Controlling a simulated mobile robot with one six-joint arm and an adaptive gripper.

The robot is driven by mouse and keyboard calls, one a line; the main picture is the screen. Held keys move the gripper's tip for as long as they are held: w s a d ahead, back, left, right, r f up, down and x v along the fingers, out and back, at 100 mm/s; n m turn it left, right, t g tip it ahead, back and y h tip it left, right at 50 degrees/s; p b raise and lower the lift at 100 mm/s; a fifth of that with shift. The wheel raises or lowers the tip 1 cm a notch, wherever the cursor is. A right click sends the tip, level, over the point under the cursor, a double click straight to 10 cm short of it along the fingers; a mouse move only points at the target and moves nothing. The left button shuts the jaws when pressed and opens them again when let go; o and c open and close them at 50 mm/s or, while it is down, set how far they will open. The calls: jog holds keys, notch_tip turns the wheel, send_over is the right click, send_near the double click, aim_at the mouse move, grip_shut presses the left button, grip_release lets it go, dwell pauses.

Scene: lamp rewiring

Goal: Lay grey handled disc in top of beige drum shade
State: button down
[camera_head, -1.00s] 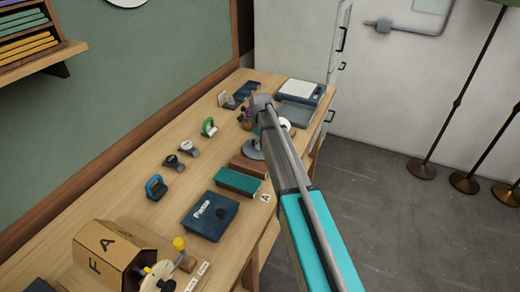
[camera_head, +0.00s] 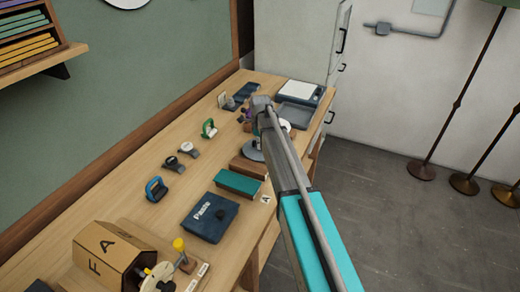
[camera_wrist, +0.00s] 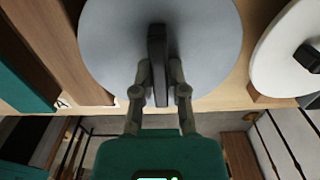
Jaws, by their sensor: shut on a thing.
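The grey disc (camera_wrist: 205,45) fills the upper middle of the wrist view, with a dark upright handle (camera_wrist: 157,45) at its centre. My gripper (camera_wrist: 158,84) has its two fingers closed on that handle from either side. In the head view the disc (camera_head: 252,151) shows partly at the left edge of my arm, near a brown wooden block. My arm hides the fingers there. I cannot tell from these frames whether the disc touches what is beneath it. I cannot make out a beige drum shade in either view.
A white disc with a dark knob (camera_wrist: 285,48) is close to the grey disc's right. A teal box (camera_head: 238,183), a dark paste box (camera_head: 207,218) and a cardboard box (camera_head: 108,250) stand on the bench. Floor lamp poles (camera_head: 468,95) stand at right over open floor.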

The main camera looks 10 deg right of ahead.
jog(key=shift+r, duration=0.1)
jog(key=shift+r+p, duration=1)
jog(key=shift+p, duration=0.1)
jog(key=s+r+p, duration=1)
jog(key=s, duration=0.4)
jog(key=shift+r+p, duration=0.4)
jog(key=shift+f, duration=0.1)
notch_tip(320, 180, down, 4)
jog(key=b, duration=0.4)
jog(key=shift+f+b, duration=0.2)
jog(key=shift+b, duration=0.1)
jog(key=shift+s, duration=0.1)
dwell(0.8)
